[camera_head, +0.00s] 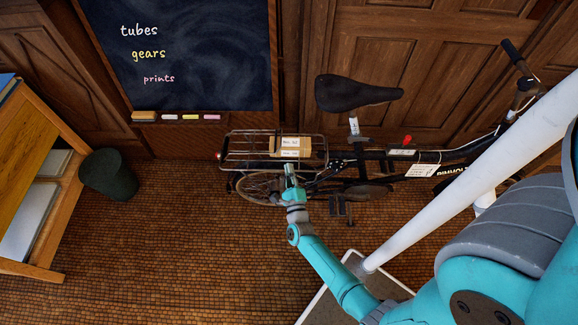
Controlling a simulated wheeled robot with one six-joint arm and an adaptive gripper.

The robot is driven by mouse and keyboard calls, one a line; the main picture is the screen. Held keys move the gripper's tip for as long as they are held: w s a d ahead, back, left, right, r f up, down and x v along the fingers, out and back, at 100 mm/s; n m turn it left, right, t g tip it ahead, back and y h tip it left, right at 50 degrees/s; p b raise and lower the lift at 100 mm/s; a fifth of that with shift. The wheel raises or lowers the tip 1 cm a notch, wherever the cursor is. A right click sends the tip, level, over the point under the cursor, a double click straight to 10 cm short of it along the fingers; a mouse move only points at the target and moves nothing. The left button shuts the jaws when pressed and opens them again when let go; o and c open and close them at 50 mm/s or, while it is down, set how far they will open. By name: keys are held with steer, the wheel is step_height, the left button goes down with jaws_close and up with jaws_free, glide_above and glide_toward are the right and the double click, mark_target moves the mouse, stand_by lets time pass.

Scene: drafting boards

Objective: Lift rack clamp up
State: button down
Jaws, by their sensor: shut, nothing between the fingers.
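A bicycle (370,187) stands along the wooden wall, with its rear rack (248,150) over the rear wheel. A labelled tan box (316,145) lies on the rack, and a rack clamp cannot be made out clearly from the box and wires. My gripper (289,168) is shut and empty, just at the front edge of the rack below the box. Whether it touches the rack or the box I cannot tell.
A chalkboard (200,60) hangs behind, with chalks on its ledge. A dark bin (108,174) and a wooden desk (40,190) stand at the left. The tiled floor between them and the bicycle is clear.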

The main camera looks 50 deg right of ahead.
steer(key=x, duration=0.8)
steer(key=shift+d+r, duration=0.1)
